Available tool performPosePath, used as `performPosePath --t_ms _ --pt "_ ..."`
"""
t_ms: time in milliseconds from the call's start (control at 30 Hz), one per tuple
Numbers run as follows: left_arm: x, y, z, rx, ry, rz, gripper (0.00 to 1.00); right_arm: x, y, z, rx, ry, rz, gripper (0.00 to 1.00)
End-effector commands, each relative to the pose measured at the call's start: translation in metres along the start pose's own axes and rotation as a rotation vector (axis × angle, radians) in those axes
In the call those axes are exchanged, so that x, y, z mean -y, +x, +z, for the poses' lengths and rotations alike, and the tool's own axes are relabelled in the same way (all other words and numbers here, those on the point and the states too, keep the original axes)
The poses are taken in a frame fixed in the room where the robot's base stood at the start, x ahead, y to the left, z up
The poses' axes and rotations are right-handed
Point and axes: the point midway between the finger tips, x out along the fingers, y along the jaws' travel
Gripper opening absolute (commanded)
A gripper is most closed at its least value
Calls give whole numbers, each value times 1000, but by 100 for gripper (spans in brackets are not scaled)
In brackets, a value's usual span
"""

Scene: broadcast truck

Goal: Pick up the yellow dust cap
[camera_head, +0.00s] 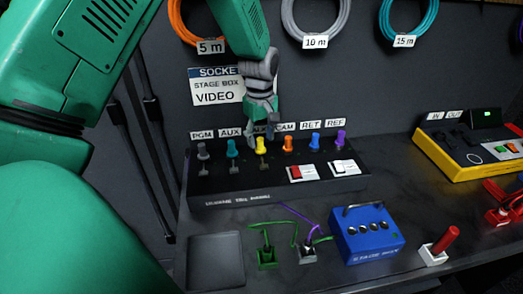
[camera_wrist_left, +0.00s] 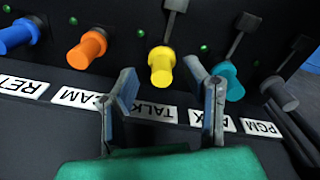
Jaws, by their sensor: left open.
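The yellow dust cap (camera_head: 261,146) sits on the black panel, third from the left in a row of coloured caps. It also shows in the left wrist view (camera_wrist_left: 161,66), upright between and beyond my fingertips. My left gripper (camera_head: 262,136) is open just above and behind the yellow cap. In the left wrist view the left gripper (camera_wrist_left: 163,82) has one finger on each side of the cap's line, apart from it. The right finger is close to the teal cap (camera_wrist_left: 228,80). My right gripper is not in view.
Beside it stand an orange cap (camera_head: 288,144), a teal cap (camera_head: 232,148), and grey, blue and purple caps. Switches (camera_head: 303,173) lie at the panel front. A blue box (camera_head: 367,235), green and white plugs and a yellow unit (camera_head: 455,160) are on the bench. Coiled cables hang behind.

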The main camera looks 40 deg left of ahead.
Motion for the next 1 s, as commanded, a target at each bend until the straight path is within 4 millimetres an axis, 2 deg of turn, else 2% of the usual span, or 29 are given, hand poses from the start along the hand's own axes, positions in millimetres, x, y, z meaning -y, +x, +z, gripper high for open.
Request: performPosePath --t_ms 33,100,300,333,433,767,867,1000 --pt "1 9 0 2 0 -2 41 0 1 0 0 0 0 40" --pt "0 14 0 0 0 1 41 0 2 0 0 0 0 40" --pt "1 14 0 -1 0 2 41 0 1 0 0 0 0 40" --pt "1 14 0 -1 0 2 34 0 1 0 0 0 0 40" --pt "0 14 0 -1 0 1 0 0 1 0 0 0 0 40" --pt "0 13 0 -1 0 1 0 0 1 0 0 0 0 40" --pt "0 5 0 -1 0 2 0 0 0 0 0 0 0 40" --pt "0 -20 0 -3 1 4 0 0 -2 0 0 0 0 40"
